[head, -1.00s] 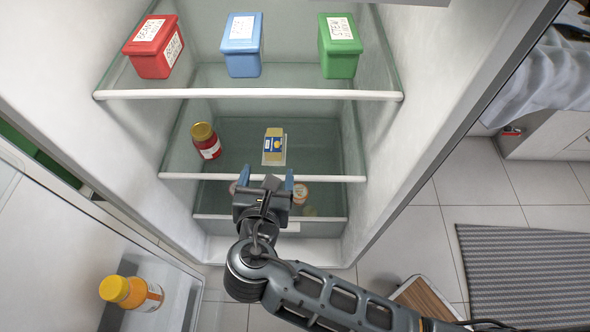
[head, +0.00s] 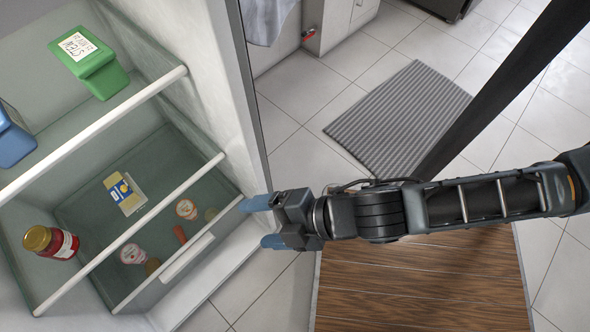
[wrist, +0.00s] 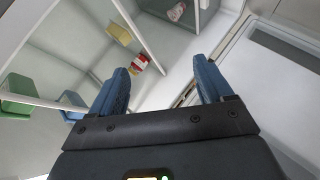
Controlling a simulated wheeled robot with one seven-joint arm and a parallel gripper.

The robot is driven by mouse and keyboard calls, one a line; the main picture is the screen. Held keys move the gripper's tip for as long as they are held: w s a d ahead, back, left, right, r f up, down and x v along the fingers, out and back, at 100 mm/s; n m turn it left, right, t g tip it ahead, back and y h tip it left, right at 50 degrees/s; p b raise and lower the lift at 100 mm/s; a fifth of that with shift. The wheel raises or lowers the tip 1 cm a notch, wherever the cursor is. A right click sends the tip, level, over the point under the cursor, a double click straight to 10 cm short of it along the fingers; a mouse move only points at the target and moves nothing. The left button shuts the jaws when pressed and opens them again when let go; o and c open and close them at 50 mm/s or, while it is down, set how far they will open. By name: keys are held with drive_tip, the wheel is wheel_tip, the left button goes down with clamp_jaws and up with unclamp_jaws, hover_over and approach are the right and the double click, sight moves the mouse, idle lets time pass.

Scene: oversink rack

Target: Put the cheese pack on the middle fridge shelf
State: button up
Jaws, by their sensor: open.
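The cheese pack (head: 124,193), yellow with a blue and white label, lies on the middle glass fridge shelf (head: 85,216), behind its white front bar. It also shows in the wrist view (wrist: 119,34). A jar with a gold lid and red contents (head: 52,243) stands to its left on the same shelf. My gripper (head: 262,221) is open and empty, outside the fridge at its right front edge, apart from the cheese pack. In the wrist view my two blue fingers (wrist: 168,90) are spread with nothing between them.
A green box (head: 92,66) and a blue box (head: 12,135) stand on the upper shelf. A drawer below holds several round items (head: 187,209). A wooden surface (head: 420,280) is below my arm. A grey striped mat (head: 398,115) lies on the tiled floor.

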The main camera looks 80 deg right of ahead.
drive_tip(key=s+d+r+m+t, duration=0.1)
drive_tip(key=s+r+m, duration=0.3)
drive_tip(key=r+m, duration=0.2)
drive_tip(key=s+d+r+m+t, duration=0.2)
drive_tip(key=s+r+m, duration=0.2)
drive_tip(key=r+m, duration=0.2)
wheel_tip(320, 180, up, 3)
drive_tip(key=shift+f, duration=0.15)
drive_tip(key=shift+f, duration=0.1)
